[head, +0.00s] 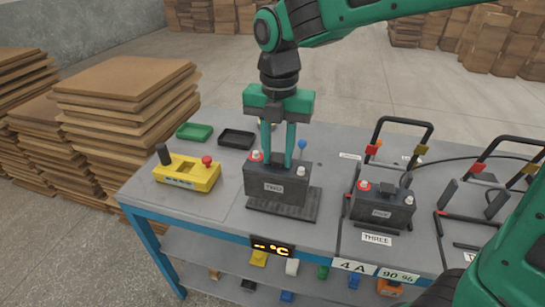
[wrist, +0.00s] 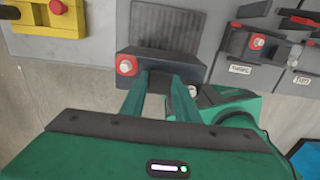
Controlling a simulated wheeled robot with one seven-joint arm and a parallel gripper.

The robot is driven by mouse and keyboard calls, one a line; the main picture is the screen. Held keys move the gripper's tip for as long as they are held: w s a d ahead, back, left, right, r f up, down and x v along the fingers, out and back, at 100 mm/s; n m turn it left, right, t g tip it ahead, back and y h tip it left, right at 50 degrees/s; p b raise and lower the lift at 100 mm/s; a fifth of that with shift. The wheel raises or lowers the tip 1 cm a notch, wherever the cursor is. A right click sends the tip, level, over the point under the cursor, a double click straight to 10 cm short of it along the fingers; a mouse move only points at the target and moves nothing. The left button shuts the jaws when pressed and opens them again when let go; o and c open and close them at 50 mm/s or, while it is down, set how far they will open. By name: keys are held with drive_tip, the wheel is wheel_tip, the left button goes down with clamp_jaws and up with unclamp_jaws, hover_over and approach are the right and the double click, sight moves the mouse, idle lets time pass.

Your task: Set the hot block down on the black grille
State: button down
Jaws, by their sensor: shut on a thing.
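The block is a dark grey battery (head: 275,184) labelled TWO, with red and white terminals on top. My gripper (head: 279,160) is shut on it from above, with a green finger on either side. The block looks upright over the black grille (head: 313,206), a dark ridged plate whose right and front edges show past it. In the wrist view the block (wrist: 190,70) covers the near part of the grille (wrist: 168,25). The block's underside is hidden, so I cannot tell whether it touches the grille.
A yellow box (head: 187,173) stands left of the block. Green (head: 195,131) and black (head: 237,138) trays lie behind. A display (head: 271,247) on the bench's front edge reads dashes and °C. Battery THREE (head: 383,208), in a black frame, stands to the right.

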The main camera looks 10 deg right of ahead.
drive_tip(key=w+d+f, duration=0.3)
drive_tip(key=w+f, duration=0.3)
drive_tip(key=f, duration=0.2)
idle(0.4)
drive_tip(key=shift+d, duration=0.1)
drive_tip(key=c, duration=1.4)
unclamp_jaws()
drive_tip(key=shift+f, duration=0.15)
drive_tip(key=shift+o, duration=0.2)
wheel_tip(320, 180, up, 12)
drive_tip(key=shift+s, duration=0.1)
